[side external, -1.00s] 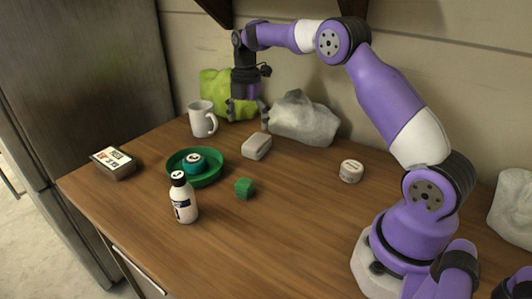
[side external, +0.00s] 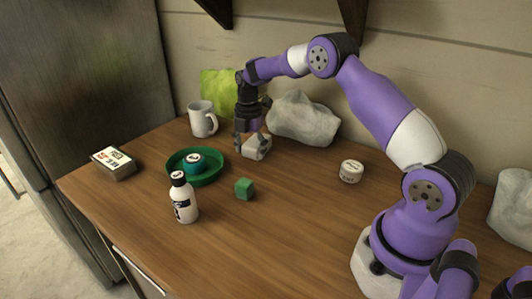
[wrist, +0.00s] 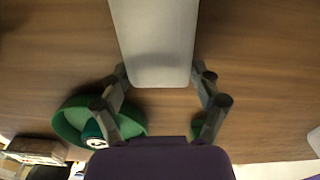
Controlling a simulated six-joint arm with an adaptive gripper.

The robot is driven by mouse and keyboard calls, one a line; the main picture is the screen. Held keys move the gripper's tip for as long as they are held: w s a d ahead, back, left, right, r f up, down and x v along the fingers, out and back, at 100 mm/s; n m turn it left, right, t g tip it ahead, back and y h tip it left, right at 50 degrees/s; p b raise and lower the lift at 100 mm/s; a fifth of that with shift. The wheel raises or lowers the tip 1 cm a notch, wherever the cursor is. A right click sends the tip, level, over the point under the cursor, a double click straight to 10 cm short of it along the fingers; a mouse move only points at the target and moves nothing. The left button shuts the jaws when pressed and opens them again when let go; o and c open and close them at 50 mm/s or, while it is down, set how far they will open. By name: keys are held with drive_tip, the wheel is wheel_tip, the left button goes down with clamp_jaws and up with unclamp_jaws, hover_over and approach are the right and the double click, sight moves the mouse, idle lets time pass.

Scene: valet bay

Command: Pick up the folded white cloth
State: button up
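The folded white cloth (side external: 256,151) is a small off-white, round-edged block lying on the wooden counter. My gripper (side external: 252,143) points down over it, with its fingers low around its sides. In the wrist view the cloth (wrist: 155,40) fills the upper middle, its near end lying between the two spread fingertips of my gripper (wrist: 160,72). The fingers stand apart at either side of it, and I see no clear squeeze. Whether they touch the cloth is hard to tell. The fingers hide part of it in the side view.
A green bowl (side external: 212,179) holding a teal round item (side external: 193,163) is close by.

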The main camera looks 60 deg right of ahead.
drive_tip(key=shift+c, duration=0.9)
